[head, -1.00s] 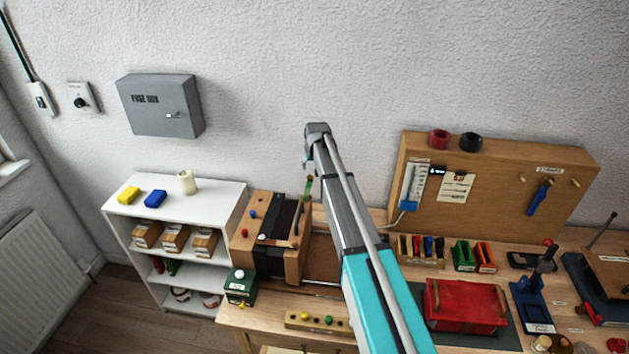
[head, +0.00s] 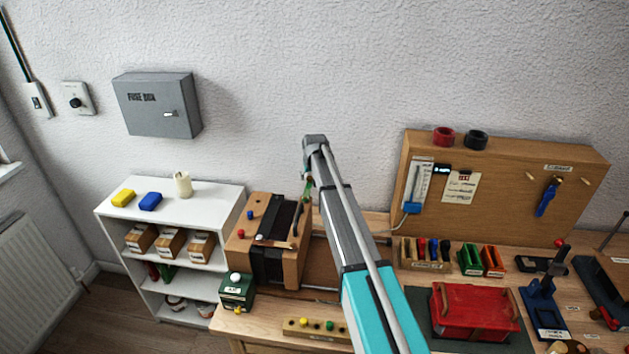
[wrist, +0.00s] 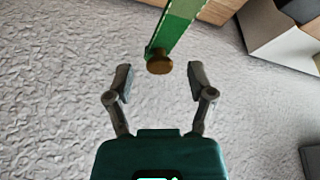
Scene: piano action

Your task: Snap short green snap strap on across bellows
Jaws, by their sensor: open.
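The short green strap (wrist: 180,28) hangs into the top of the wrist view, with a round brown knob (wrist: 159,64) at its near end. My gripper (wrist: 160,80) is open, and the knob shows between and just beyond its two fingertips, with gaps on both sides. In the head view a small green piece, seemingly the strap (head: 308,190), stands at the back right of the bellows (head: 284,218), just below my gripper (head: 308,176). The bellows is a wooden block with dark folds.
A white shelf (head: 215,197) stands left of the bellows. A small green box (head: 236,291) sits at its front left. A wooden tool board (head: 500,205) and a red box (head: 474,310) are to the right. The white wall is close behind my gripper.

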